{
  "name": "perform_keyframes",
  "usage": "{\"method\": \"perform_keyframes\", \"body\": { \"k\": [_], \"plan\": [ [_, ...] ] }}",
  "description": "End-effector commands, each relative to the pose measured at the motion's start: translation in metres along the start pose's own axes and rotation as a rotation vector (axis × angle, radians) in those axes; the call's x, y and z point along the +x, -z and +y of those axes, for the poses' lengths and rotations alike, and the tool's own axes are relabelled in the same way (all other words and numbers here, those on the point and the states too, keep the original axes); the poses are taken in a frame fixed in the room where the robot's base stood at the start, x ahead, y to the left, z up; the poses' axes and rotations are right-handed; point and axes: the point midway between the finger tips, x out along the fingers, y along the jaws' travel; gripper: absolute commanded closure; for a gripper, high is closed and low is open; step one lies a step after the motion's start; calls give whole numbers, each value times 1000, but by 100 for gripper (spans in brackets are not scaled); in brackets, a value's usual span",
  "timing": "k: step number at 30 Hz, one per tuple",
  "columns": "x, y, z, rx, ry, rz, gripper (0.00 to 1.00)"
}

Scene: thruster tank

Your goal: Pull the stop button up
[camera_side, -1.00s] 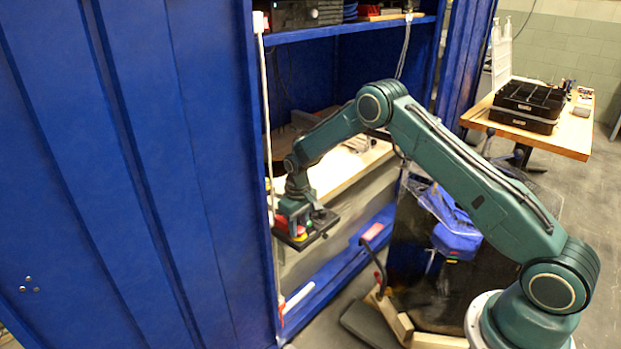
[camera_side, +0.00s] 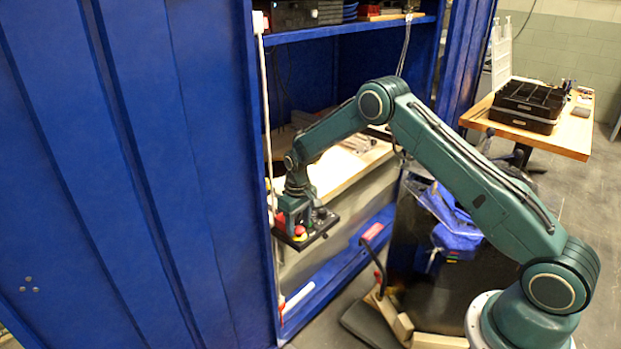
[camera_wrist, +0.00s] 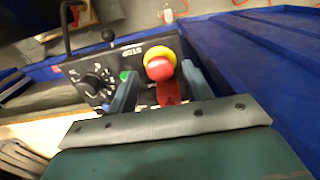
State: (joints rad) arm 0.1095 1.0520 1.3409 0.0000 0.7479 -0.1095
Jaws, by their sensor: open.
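The stop button is a red mushroom knob (camera_wrist: 159,68) with a yellow collar, next to the printed word STOP on a black control panel (camera_wrist: 128,58). In the side view the red knob (camera_side: 300,231) shows small at the front of the panel (camera_side: 318,232), below my wrist. My gripper (camera_wrist: 158,80) is open in the wrist view, one finger on each side of the red knob. The fingers appear apart from it; contact cannot be told. In the side view my gripper (camera_side: 294,215) is just above the panel and its fingertips are hard to make out.
The panel also carries a black dial (camera_wrist: 93,85), a green button (camera_wrist: 126,76) and a black lever knob (camera_wrist: 108,35). A blue cabinet wall (camera_side: 150,170) stands close at the left. A wooden shelf (camera_side: 350,165) lies behind the arm.

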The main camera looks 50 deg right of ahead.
Motion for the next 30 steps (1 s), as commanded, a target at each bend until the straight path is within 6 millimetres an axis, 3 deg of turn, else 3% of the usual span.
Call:
{"method": "perform_keyframes", "body": {
  "k": [30],
  "plan": [
    [-57,0,0,0,0,0,50]
  ]
}}
